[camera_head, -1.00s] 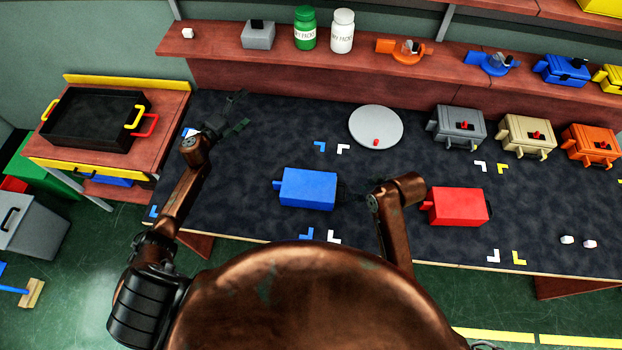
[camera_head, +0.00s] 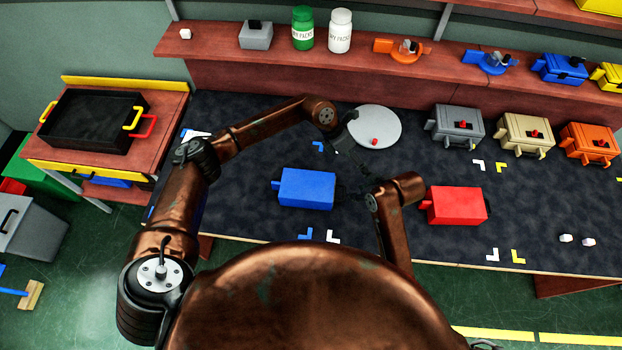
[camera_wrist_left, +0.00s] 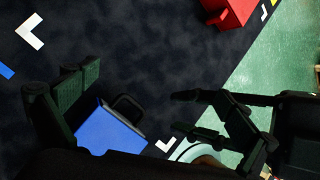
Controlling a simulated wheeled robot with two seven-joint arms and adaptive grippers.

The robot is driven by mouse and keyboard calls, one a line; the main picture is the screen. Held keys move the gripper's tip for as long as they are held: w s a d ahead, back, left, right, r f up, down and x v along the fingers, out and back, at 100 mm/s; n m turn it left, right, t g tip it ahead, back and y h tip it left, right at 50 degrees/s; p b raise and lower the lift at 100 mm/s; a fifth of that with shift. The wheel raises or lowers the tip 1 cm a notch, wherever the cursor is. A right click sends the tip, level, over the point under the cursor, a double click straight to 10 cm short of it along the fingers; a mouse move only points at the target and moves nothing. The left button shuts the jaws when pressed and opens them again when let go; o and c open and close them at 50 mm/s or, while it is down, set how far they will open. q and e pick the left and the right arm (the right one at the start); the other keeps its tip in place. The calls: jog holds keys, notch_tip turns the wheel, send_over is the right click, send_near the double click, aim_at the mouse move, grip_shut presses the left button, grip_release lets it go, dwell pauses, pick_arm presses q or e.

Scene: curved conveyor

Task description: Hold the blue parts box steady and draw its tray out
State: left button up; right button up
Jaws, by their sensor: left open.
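The blue parts box (camera_head: 306,189) lies on the dark table top with a small blue tab at its left end. In the left wrist view the blue box (camera_wrist_left: 105,132) shows at the lower left, with a dark handle (camera_wrist_left: 128,106). My left gripper (camera_head: 350,148) hangs above and right of the box, near the grey disc; its fingers are open and empty in the wrist view (camera_wrist_left: 136,85). My right gripper (camera_head: 355,191) is at the box's right end, dark against the table; I cannot tell whether it grips anything. The tray inside is not distinguishable.
A red box (camera_head: 457,205) stands right of my right arm. A grey disc (camera_head: 375,128) with a red knob lies behind. Grey (camera_head: 458,125), tan (camera_head: 527,134) and orange (camera_head: 590,147) boxes line the back right. White and blue corner marks lie around the blue box.

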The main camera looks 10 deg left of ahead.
aim_at(306, 185)
pick_arm(q)
jog(key=a+f+m+y, duration=0.1)
jog(key=a+y, duration=0.1)
jog(key=s+a+f+m+y, duration=0.1)
jog(key=a+y, duration=0.2)
jog(key=a+f+m+y, duration=0.1)
jog(key=a+m+y, duration=0.1)
jog(key=a, duration=0.1)
jog(key=shift+s+a+f+t+y, duration=0.15)
jog(key=shift+s+a+t+y, duration=0.1)
jog(key=shift+t+y, duration=0.05)
jog(key=s+a+f+m+y, duration=0.1)
jog(key=a, duration=0.1)
jog(key=s+a+f+m+y, duration=0.1)
jog(key=s+a, duration=0.1)
jog(key=s+a+g+y, duration=0.1)
jog(key=a, duration=0.1)
jog(key=shift+s+f+m, duration=0.35)
jog(key=shift+f+m, duration=0.05)
jog(key=shift+s+a+f, duration=0.15)
jog(key=shift+f, duration=0.15)
jog(key=shift+x, duration=3.55)
jog(key=shift+c, duration=0.4)
jog(key=c, duration=1.4)
jog(key=shift+o, duration=0.2)
